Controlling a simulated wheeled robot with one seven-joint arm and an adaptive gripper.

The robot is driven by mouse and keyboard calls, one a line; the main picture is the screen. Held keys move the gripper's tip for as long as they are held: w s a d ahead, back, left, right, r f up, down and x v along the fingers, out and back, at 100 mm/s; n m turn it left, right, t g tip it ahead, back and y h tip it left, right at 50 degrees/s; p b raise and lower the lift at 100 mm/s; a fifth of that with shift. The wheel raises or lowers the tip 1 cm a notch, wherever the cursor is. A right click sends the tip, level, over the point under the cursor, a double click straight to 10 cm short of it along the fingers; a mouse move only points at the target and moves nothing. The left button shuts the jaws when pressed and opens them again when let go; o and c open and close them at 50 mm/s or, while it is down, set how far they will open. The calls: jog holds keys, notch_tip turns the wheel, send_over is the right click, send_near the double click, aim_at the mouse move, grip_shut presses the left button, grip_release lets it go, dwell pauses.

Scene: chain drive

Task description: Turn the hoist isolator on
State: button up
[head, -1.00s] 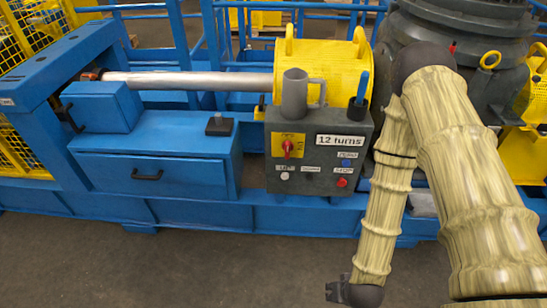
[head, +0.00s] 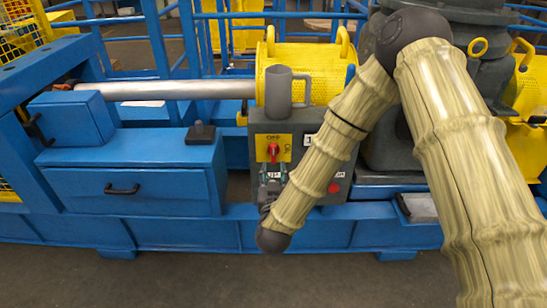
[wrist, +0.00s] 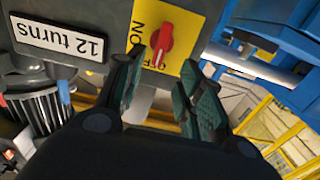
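The hoist isolator is a red rotary knob (head: 273,150) on a yellow plate (head: 286,141) at the upper left of a dark grey control box. The plate reads OFF at the top and ON at the right; the knob stands roughly upright, in line with OFF. In the wrist view, turned about upside down, the knob (wrist: 162,42) lies just beyond the fingertips. My gripper (head: 272,178) is just below the knob in the head view. In the wrist view my gripper (wrist: 163,72) is open and empty, its fingers apart on either side of the knob's line. Contact cannot be told.
A grey mug (head: 279,92) stands on the control box (head: 325,200). My forearm hides much of the box's front; a red button (head: 334,187) shows beside it. The "12 turns" label (wrist: 60,38) shows in the wrist view. A blue cabinet (head: 135,185) stands left.

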aim_at(273, 153)
jog(key=w, duration=0.8)
jog(key=shift+w, duration=0.25)
grip_shut()
